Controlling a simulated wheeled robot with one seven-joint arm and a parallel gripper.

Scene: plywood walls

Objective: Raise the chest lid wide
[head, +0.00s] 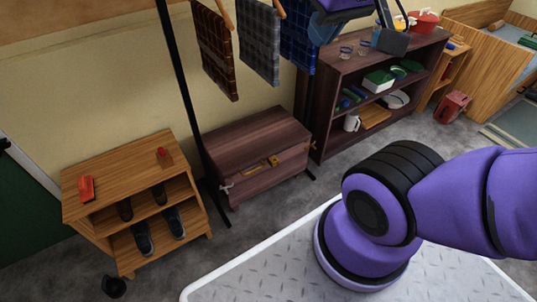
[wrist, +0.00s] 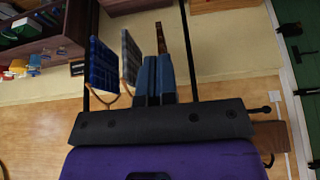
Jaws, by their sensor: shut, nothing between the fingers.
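The chest (head: 262,180) is dark reddish-brown wood and stands on the floor by the wall, in the middle left of the head view. Its lid (head: 255,138) is down, and a yellow latch (head: 272,160) shows at the front. My gripper (wrist: 153,70) shows in the wrist view with its two blue-grey fingers side by side, shut and empty. In the head view the gripper (head: 325,30) is at the top edge, partly cut off, high above and to the right of the chest. I cannot make out the chest in the wrist view.
A black rack post (head: 183,90) stands at the chest's left, with checked cloths (head: 258,40) hanging above. A shoe shelf (head: 125,185) is left; a dark bookcase (head: 325,110) with dishes is right. Grey floor (head: 255,222) in front is clear.

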